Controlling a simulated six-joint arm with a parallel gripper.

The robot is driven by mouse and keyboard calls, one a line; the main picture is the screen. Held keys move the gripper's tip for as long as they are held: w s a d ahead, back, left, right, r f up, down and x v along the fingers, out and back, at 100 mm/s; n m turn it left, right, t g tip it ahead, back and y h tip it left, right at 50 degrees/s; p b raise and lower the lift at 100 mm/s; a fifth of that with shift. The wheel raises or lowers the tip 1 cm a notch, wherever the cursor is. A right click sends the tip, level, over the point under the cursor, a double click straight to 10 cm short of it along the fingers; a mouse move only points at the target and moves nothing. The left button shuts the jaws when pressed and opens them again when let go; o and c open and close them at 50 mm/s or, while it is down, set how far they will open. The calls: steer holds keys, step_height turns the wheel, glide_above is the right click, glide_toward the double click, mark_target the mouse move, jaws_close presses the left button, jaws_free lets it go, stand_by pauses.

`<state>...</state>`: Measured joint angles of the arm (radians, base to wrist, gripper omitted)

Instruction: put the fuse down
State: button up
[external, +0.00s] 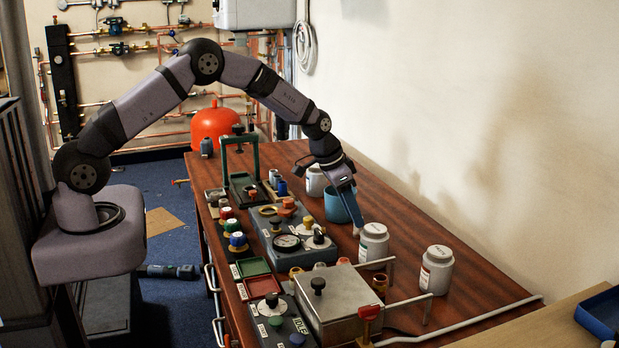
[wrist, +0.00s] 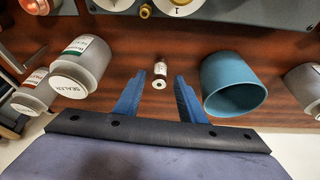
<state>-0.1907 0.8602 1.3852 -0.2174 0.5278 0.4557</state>
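My gripper (external: 353,222) points down over the wooden table, between the teal cup and a white jar. In the wrist view its two blue fingers (wrist: 161,76) are apart. The small white fuse (wrist: 160,75) shows between the fingertips, with a narrow gap on each side, its round end toward the camera. It appears to stand on the table; in the external view only a small pale bit (external: 357,231) shows under the fingertips.
The teal cup (wrist: 233,85) is close on one side of the fingers. White jars (external: 373,246) and (external: 436,270) stand nearby. A control box (external: 292,244) with gauge and knobs and a metal box (external: 340,300) flank the spot. Bare wood (external: 405,225) lies toward the wall.

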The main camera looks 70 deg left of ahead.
steer(key=v, duration=0.9)
steer(key=shift+r+b, duration=0.15)
steer(key=shift+b, duration=0.25)
steer(key=s+d+f+g, duration=0.1)
steer(key=s+d, duration=0.2)
steer(key=s, duration=0.8)
steer(key=s+d+g, duration=0.2)
steer(key=s+d, duration=0.1)
steer(key=s, duration=0.8)
steer(key=s+d+f+n+g, duration=0.1)
steer(key=s+d, duration=0.2)
steer(key=s, duration=0.9)
steer(key=shift+f+g, duration=0.3)
steer(key=shift+f, duration=0.05)
steer(key=shift+w+r, duration=0.1)
step_height(320, 180, up, 10)
steer(key=p, duration=1)
step_height(320, 180, down, 20)
steer(key=b, duration=2)
steer(key=shift+f, duration=0.25)
